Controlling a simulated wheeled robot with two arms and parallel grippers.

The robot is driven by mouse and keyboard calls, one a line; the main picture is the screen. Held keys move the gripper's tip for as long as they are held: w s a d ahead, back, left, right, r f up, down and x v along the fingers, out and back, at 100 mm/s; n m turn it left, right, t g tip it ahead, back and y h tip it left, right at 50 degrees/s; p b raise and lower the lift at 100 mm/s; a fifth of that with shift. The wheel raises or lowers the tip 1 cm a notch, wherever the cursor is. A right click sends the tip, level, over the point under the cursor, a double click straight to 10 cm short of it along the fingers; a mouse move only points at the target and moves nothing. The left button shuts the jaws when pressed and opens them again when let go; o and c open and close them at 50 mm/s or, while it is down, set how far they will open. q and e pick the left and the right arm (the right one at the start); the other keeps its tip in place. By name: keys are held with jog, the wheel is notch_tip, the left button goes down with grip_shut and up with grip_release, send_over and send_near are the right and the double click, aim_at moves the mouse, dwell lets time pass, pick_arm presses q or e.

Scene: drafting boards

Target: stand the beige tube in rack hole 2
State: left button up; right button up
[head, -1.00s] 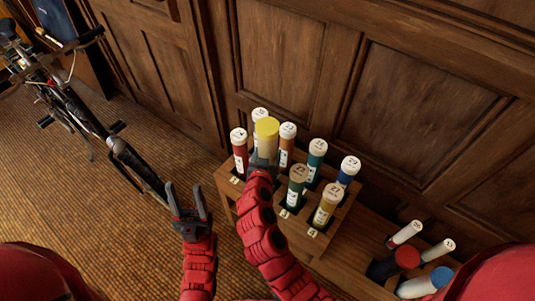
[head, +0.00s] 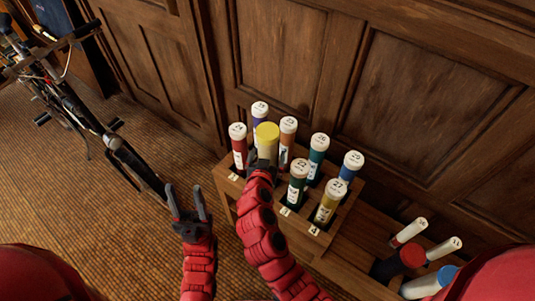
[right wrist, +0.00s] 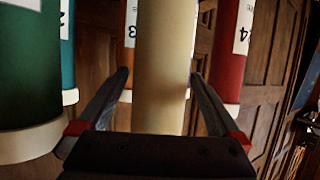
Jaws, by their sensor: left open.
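The beige tube (head: 266,152) with a yellow cap (head: 266,132) stands near upright over the front row of the wooden rack (head: 287,226), between the red tube and the dark green tube. My right gripper (head: 262,163) is at it, just below the cap. In the right wrist view the beige tube (right wrist: 164,65) lies between the two fingers, which close in against its sides, so the gripper looks shut on it. Hole 2 and the tube's lower end are hidden by my right arm. My left gripper (head: 186,192) is open and empty, left of the rack.
The red tube (head: 239,148), dark green tube (head: 297,187) and mustard tube (head: 328,206) fill front holes 1, 3 and 4. Several tubes stand behind, including an orange one (head: 286,147). More tubes lie at lower right. A bicycle (head: 90,125) stands left; panelled wall behind.

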jog(key=b+v, duration=0.2)
jog(key=v, duration=1.5)
jog(key=shift+s, duration=0.2)
jog(key=shift+r, duration=0.1)
